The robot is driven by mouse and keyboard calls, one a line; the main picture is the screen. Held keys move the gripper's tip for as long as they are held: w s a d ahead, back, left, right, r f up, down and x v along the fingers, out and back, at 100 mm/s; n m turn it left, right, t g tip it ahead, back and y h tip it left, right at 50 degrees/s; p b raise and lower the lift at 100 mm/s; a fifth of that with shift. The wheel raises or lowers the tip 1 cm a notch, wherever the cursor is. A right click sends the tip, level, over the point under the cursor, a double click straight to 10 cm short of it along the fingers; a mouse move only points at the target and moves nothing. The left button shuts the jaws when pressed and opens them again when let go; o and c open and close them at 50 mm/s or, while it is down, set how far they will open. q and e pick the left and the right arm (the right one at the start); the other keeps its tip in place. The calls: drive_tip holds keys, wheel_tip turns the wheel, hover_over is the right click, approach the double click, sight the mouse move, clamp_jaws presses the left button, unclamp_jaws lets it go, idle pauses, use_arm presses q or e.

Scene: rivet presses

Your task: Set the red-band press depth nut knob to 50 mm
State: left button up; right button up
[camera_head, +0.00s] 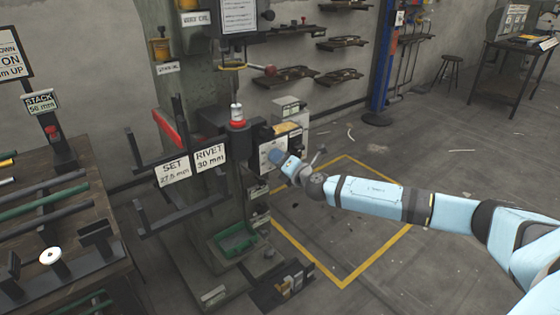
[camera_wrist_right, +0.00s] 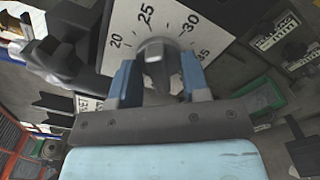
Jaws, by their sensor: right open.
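The red-band press (camera_head: 237,124) stands left of centre in the head view, with a red stripe on its left side. My right gripper (camera_head: 283,160) is at a white dial plate (camera_head: 270,155) on the press's right side. In the right wrist view the dial plate (camera_wrist_right: 118,20) shows 20, 25, 30 and 35. The grey knob (camera_wrist_right: 155,65) sits between the two open blue fingers of my right gripper (camera_wrist_right: 160,80). Whether they touch it I cannot tell. The knob's ridge points roughly between 25 and 30. My left gripper is not in view.
Signs on the press read SET 27.5 mm (camera_head: 173,172) and RIVET 30 mm (camera_head: 210,158). A STACK 56 mm sign (camera_head: 40,102) stands over the left bench. A green tray (camera_head: 234,240) is low on the press. A yellow floor outline (camera_head: 378,257) surrounds mostly clear floor at right.

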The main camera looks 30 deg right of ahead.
clamp_jaws()
use_arm(q)
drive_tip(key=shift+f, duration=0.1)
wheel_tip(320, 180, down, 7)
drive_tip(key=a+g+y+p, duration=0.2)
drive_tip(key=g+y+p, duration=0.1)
drive_tip(key=p, duration=0.1)
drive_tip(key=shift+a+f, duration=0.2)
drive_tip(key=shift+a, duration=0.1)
use_arm(e)
drive_tip(key=shift+m, duration=6.2)
